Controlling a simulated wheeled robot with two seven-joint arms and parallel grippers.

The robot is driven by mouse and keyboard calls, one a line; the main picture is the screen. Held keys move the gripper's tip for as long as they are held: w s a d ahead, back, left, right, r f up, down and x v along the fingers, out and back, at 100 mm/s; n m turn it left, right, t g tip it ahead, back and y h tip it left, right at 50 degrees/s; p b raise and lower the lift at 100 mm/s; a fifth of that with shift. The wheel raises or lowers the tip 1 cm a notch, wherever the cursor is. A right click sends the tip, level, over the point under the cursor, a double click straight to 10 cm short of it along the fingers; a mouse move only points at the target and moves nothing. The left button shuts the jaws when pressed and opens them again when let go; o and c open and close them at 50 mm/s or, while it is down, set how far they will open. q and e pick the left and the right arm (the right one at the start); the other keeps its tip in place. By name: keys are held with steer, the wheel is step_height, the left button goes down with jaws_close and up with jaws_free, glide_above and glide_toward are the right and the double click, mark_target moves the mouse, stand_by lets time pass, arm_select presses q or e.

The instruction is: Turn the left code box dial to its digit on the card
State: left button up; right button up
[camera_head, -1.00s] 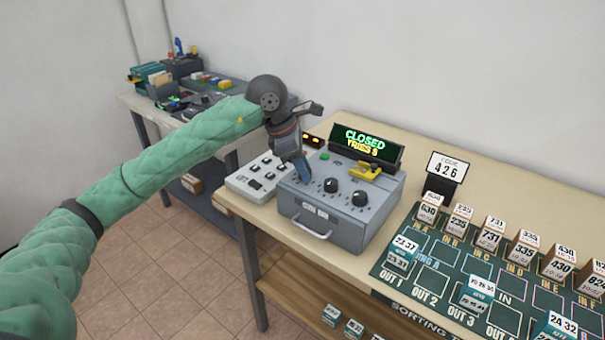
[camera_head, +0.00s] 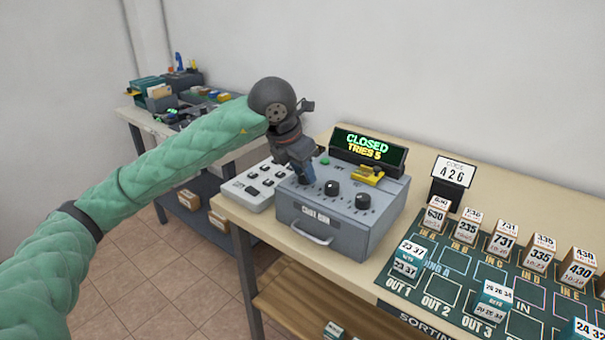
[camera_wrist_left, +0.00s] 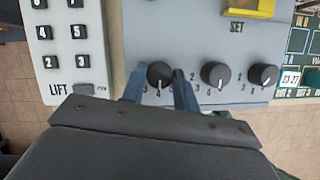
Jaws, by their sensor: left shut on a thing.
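The grey code box (camera_head: 340,231) stands on the table, with three black dials across its top. The left dial (camera_wrist_left: 160,75) sits between the two blue fingers of my left gripper (camera_wrist_left: 160,92), which is shut on it. In the head view my left gripper (camera_head: 304,178) hides that dial. The middle dial (camera_head: 331,188) and right dial (camera_head: 362,202) are free; their white marks show in the wrist view. The code card (camera_head: 453,172) reads 426. The display (camera_head: 368,147) reads CLOSED, TRIES 5. My right gripper is out of view.
A keypad (camera_head: 257,185) lies left of the box, close beside it. A yellow switch (camera_head: 369,174) sits on the box's back right. A sorting board (camera_head: 443,262) with several numbered blocks is to the right. Another table with trays stands behind my left arm.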

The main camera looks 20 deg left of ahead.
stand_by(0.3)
arm_select(q)
steer(key=o, duration=1)
steer(key=shift+b+v, duration=0.3)
steer(key=shift+v, duration=3.6)
